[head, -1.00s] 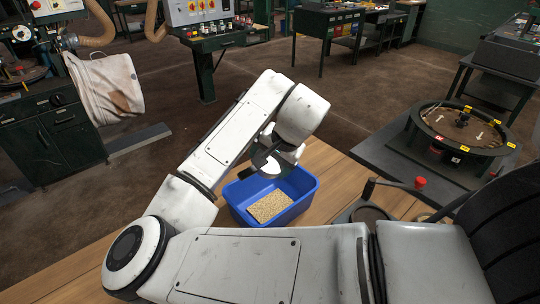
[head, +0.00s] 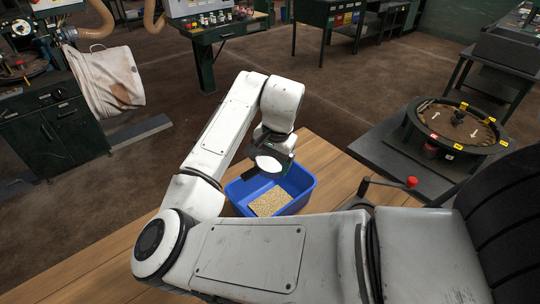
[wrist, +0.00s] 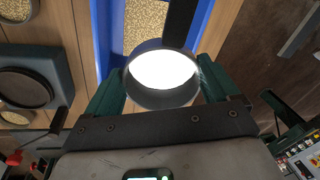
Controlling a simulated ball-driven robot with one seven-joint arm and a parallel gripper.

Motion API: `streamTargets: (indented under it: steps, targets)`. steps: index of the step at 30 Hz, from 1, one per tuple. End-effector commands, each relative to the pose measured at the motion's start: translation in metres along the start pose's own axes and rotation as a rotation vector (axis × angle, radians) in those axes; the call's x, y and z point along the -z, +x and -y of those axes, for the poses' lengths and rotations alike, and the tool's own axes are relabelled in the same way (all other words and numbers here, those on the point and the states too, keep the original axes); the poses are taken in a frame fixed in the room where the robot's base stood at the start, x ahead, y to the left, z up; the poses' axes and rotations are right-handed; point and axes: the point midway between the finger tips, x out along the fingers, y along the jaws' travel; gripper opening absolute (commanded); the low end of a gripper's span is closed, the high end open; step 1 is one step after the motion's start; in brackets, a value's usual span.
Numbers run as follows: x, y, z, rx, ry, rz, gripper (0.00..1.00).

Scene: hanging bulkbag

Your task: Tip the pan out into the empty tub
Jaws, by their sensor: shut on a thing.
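My gripper (head: 270,150) is above the blue tub (head: 306,194) on the wooden table. In the wrist view its green fingers (wrist: 160,88) are shut on the round pan (wrist: 160,98), one on each side. The pan has a dark rim and a bright white round face. It also shows in the head view as a pale disc (head: 268,164). No grain shows on that face. The tub's blue wall (wrist: 104,40) shows beside the pan in the wrist view. A patch of tan grain (head: 270,203) lies on the tub floor. Part of the tub is hidden by my arm and the pan.
A crank handle with a red knob (head: 411,182) stands at the table's right. A round machine (head: 455,130) stands on a grey table beyond. A pale bag (head: 103,82) hangs at left.

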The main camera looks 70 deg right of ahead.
Motion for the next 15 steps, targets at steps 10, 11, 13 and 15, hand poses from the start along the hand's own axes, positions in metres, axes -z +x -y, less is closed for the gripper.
streamTargets:
  steps: [10, 11, 13, 15]
  targets:
    - [0.0008, -0.0048, 0.0011, -0.104, -0.002, 0.042, 0.54]
    - [0.0009, -0.0051, 0.0011, -0.114, -0.001, 0.046, 0.54]
    - [0.0009, -0.0055, 0.0014, -0.136, -0.002, 0.056, 0.54]
    - [0.0008, -0.0056, 0.0014, -0.156, -0.002, 0.066, 0.54]
